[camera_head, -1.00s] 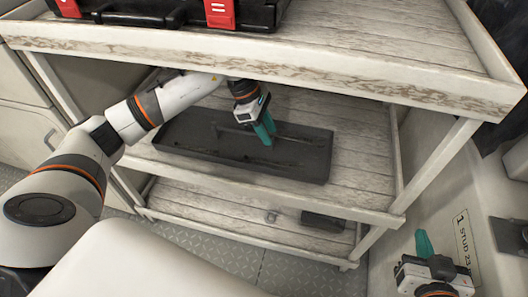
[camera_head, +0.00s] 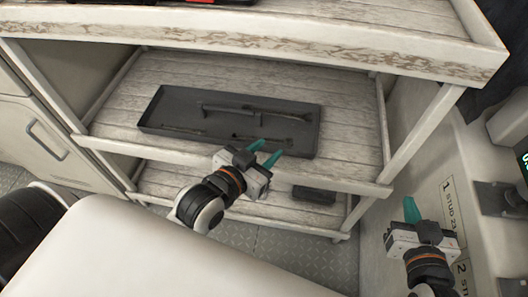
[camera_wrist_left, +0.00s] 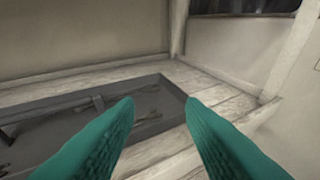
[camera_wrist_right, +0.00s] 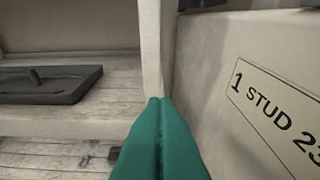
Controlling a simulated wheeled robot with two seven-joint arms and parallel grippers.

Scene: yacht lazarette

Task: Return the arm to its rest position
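My left gripper (camera_head: 264,155) is in front of the middle shelf's front edge in the head view. Its teal fingers are apart with nothing between them; the left wrist view also shows the open fingers (camera_wrist_left: 160,115). My right gripper (camera_head: 411,211) is at the lower right in the head view, beside the labelled wall panel. In the right wrist view its teal fingers (camera_wrist_right: 160,135) are pressed together with nothing visible between them. The dark tray (camera_head: 170,96) lies on the middle shelf beyond my left gripper and holds several dark tools.
The wooden shelf unit (camera_head: 355,105) fills the centre, with its top board (camera_head: 300,38) overhanging the middle shelf. A small dark box (camera_head: 314,194) sits on the lower shelf. A label reading "1 STUD 23" (camera_wrist_right: 275,105) is on the wall at right. Diamond-plate floor shows below.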

